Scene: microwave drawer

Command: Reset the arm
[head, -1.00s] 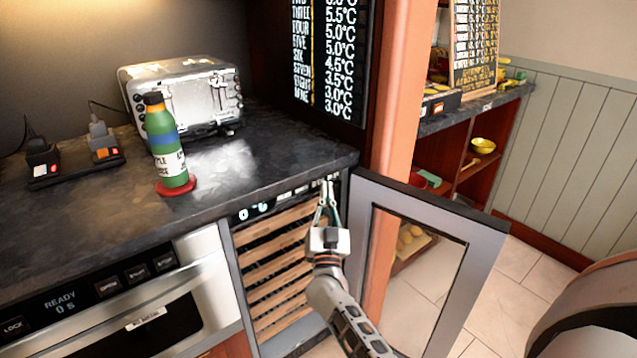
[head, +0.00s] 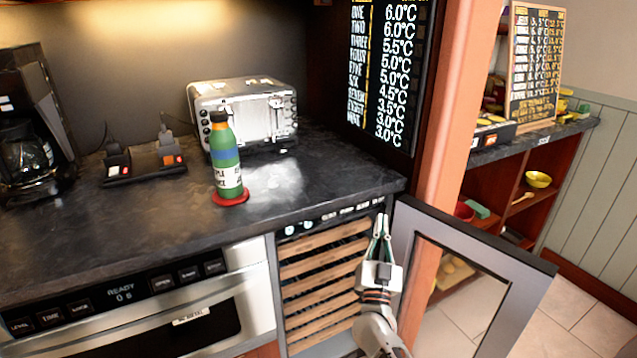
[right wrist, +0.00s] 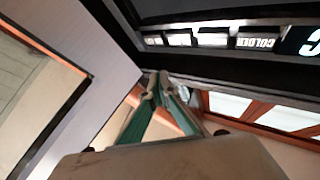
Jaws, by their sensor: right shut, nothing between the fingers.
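My right gripper (head: 381,220) is shut and empty. In the head view it points up in the gap between the wooden-slatted cooler (head: 325,262) and its open framed door (head: 478,235). In the right wrist view the shut fingertips (right wrist: 158,82) are just below the cooler's control strip (right wrist: 215,40), with the door frame (right wrist: 75,50) to the left. Whether the fingers touch the cooler or door, I cannot tell. My left gripper is not in view. The microwave drawer (head: 205,312) is left of the cooler, its panel reading READY.
A green bottle (head: 224,160) stands on a red coaster (head: 230,198) on the dark counter (head: 130,225). A toaster (head: 245,112) and a coffee maker (head: 30,140) stand behind. The open door and orange post (head: 455,130) bound the space to the right.

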